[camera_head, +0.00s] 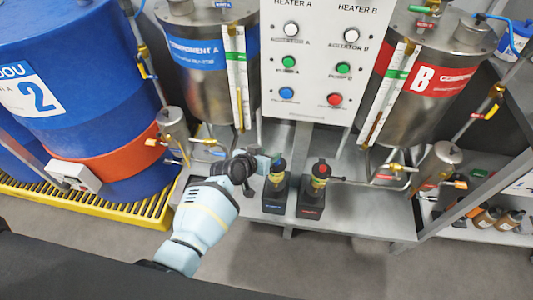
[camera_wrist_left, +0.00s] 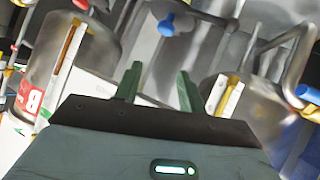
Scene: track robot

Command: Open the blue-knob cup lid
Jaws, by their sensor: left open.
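The blue-knob cup (camera_head: 275,184) stands on a dark base marked with a blue label, on the grey bench shelf. Its blue knob (camera_head: 279,157) is on top. My left gripper (camera_head: 264,163) is just left of this cup near knob height; I cannot tell if it touches. In the left wrist view its two green fingers (camera_wrist_left: 157,85) are apart with nothing gripped. A blue knob (camera_wrist_left: 166,26) shows beyond them near the top edge, apart from the fingertips. My right gripper is not in view.
A red-knob cup (camera_head: 318,178) stands close on the right of the blue one. Behind are the control panel (camera_head: 318,60), the Component A tank (camera_head: 208,75) and the B tank (camera_head: 420,90). Pipes and valves flank the cups. A blue drum (camera_head: 90,120) stands at left.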

